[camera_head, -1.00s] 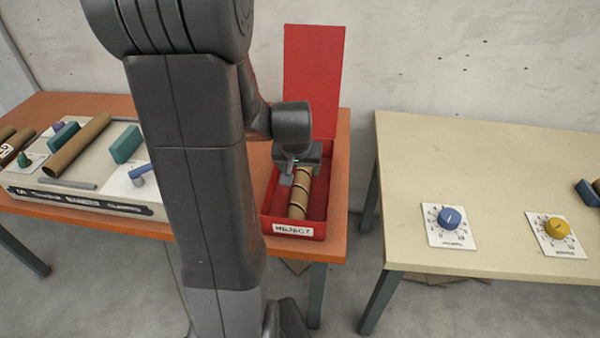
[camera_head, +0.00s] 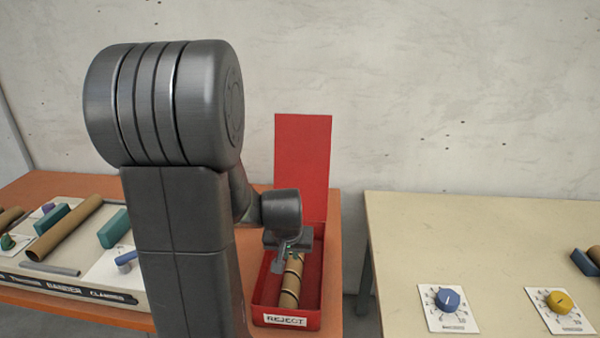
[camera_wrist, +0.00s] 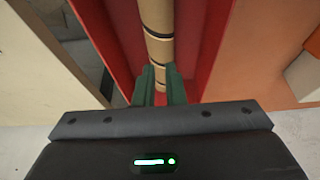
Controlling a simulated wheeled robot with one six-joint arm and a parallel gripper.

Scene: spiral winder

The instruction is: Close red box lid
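The red box (camera_head: 317,300) labelled REJECT stands on the orange table with its red lid (camera_head: 302,160) upright at the back, open. A brown tube with dark bands (camera_head: 291,280) lies inside the box. My gripper (camera_head: 290,262) is low over the box, at the far part of the tube. In the wrist view, the green fingers (camera_wrist: 160,84) are apart on either side of the tube's end (camera_wrist: 160,45). Whether they touch the tube is not clear. The lid is not seen in the wrist view.
A machine panel (camera_head: 75,268) with a brown tube, teal blocks and a blue knob is on the orange table (camera_head: 334,255) at left. A cream table (camera_head: 480,240) with a blue dial (camera_head: 447,299) and a yellow dial (camera_head: 559,302) is at right. A gap separates the tables.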

